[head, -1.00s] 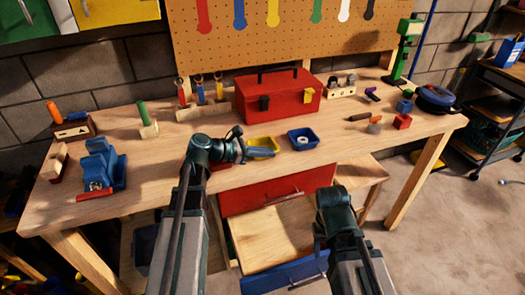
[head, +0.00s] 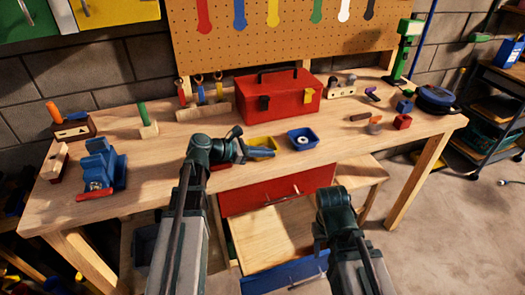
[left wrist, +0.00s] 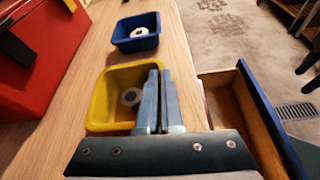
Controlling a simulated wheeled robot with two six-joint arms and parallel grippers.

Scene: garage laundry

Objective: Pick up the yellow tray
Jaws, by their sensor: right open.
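The yellow tray (head: 262,143) sits near the front edge of the workbench, and a white ring lies in it. It also shows in the left wrist view (left wrist: 100,98). My left gripper (head: 240,146) is at the tray. In the left wrist view its two fingers (left wrist: 160,98) are close together at the tray's right-hand wall and appear to pinch it, hiding part of that wall. The tray looks level and on or very near the bench top. My right arm shows at the lower right of the head view, but its gripper cannot be seen.
A blue tray (head: 303,144) with a white ring stands just right of the yellow one. A red toolbox (head: 278,98) is close behind. Below the bench edge, a drawer with a blue front (head: 285,279) stands open. Bare bench lies to the left (head: 150,180).

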